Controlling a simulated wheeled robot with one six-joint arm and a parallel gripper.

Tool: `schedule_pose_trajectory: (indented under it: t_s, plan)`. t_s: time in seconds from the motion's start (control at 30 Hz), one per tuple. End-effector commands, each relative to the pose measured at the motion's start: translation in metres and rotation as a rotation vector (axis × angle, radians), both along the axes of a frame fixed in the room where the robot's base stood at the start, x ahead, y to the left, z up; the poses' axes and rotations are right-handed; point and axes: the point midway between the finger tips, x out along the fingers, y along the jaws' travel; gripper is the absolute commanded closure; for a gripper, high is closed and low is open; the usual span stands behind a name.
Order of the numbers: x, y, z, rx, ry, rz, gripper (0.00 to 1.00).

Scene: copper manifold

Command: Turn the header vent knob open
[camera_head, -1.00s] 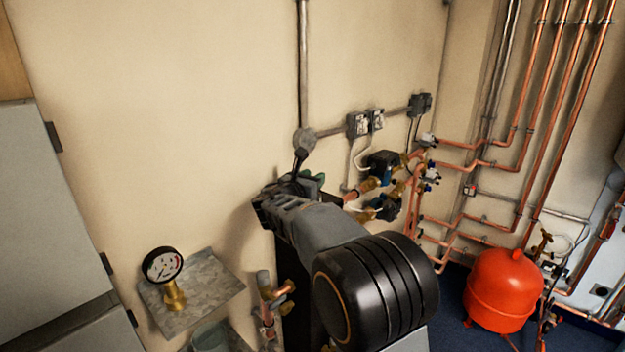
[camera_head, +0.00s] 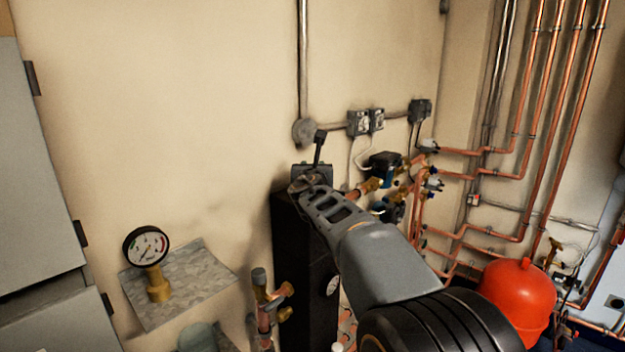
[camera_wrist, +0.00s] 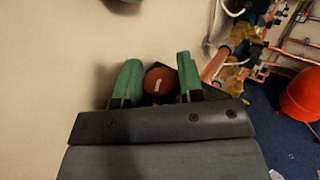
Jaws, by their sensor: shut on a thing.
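The vent knob (camera_wrist: 154,92) is a round red-brown cap with a small white mark, seen in the wrist view. It sits between the two green finger pads of my gripper (camera_wrist: 158,78), which is shut on it. In the head view my gripper (camera_head: 312,177) is at the top of a tall black header block (camera_head: 300,235) against the wall. The knob is hidden there behind my gripper. I cannot tell how far the knob is turned.
A pressure gauge (camera_head: 146,247) stands on a grey metal shelf (camera_head: 205,285) at left. Copper pipes (camera_head: 480,152) and valves are right of the header. A red expansion vessel (camera_head: 518,298) stands at lower right.

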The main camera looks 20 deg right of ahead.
Motion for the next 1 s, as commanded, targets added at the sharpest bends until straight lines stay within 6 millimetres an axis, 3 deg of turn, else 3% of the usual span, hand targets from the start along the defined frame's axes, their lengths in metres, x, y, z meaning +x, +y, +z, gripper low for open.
schedule_pose_trajectory:
  t_s: [0.53,0.57,0.6,0.8,1.0]
  plan:
    - [0.0003,0.0003,0.0006,0.0,0.0,0.028,0.88]
    - [0.0003,0.0003,0.0005,0.0,0.0,0.028,0.63]
    - [0.0003,0.0003,0.0005,0.0,0.0,0.028,0.59]
    - [0.0003,0.0002,0.0003,0.0,0.0,0.027,0.4]
    - [0.0002,0.0001,0.0002,0.0,0.0,0.027,0.39]
